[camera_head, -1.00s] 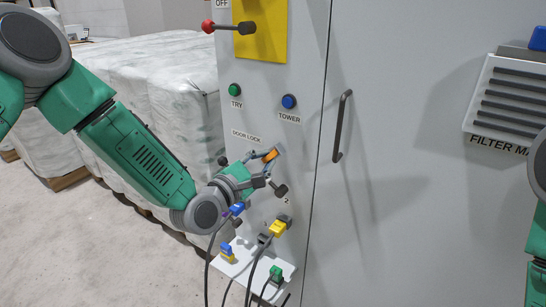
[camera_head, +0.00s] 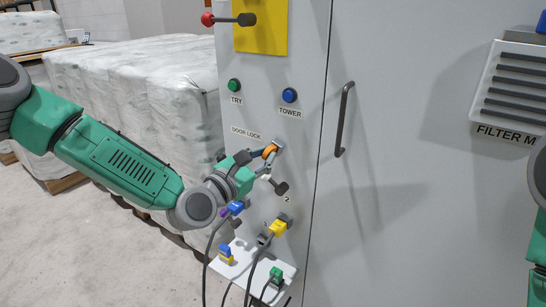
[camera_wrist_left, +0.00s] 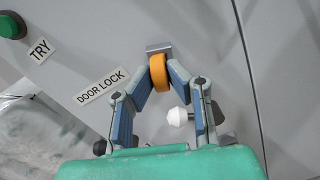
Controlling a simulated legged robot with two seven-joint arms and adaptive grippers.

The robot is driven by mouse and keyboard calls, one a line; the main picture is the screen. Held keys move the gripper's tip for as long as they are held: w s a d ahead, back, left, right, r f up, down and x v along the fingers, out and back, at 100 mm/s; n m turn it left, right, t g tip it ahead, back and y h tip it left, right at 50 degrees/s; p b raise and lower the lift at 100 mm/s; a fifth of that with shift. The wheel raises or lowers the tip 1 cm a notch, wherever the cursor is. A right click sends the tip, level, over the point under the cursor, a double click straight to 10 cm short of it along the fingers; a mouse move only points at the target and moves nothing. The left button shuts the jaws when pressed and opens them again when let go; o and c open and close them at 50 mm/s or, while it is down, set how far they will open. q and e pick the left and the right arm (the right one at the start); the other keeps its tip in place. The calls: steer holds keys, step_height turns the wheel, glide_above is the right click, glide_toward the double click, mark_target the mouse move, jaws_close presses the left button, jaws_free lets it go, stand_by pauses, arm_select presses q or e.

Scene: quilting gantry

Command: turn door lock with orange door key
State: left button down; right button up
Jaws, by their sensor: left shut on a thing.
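My left gripper (camera_head: 266,155) is shut on the orange door key (camera_head: 270,151) in front of the cabinet panel. The key's round orange head also shows between the fingertips in the left wrist view (camera_wrist_left: 158,72). The door lock (camera_wrist_left: 159,47) is a small grey block on the panel, right of the "DOOR LOCK" label. The key's head is right at this block; its shaft is hidden, so I cannot tell how deep it sits. My right gripper is not in view; only green parts of my right arm show at the right edge.
Blue, yellow and green plugs with hanging cables are near a white shelf (camera_head: 246,262). A dark door handle (camera_head: 343,120) is to the right. Wrapped pallets (camera_head: 140,90) stand behind my left arm.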

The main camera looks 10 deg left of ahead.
arm_select(q)
steer(key=shift+a+f+n+b, duration=0.1)
steer(key=shift+f+n+b, duration=0.1)
steer(key=shift+n+b, duration=0.35)
steer(key=shift+r+n, duration=0.1)
steer(key=shift+n, duration=0.25)
steer(key=shift+r, duration=0.1)
steer(key=shift+n+b, duration=0.8)
steer(key=shift+b, duration=0.05)
steer(key=c, duration=1.5)
jaws_free()
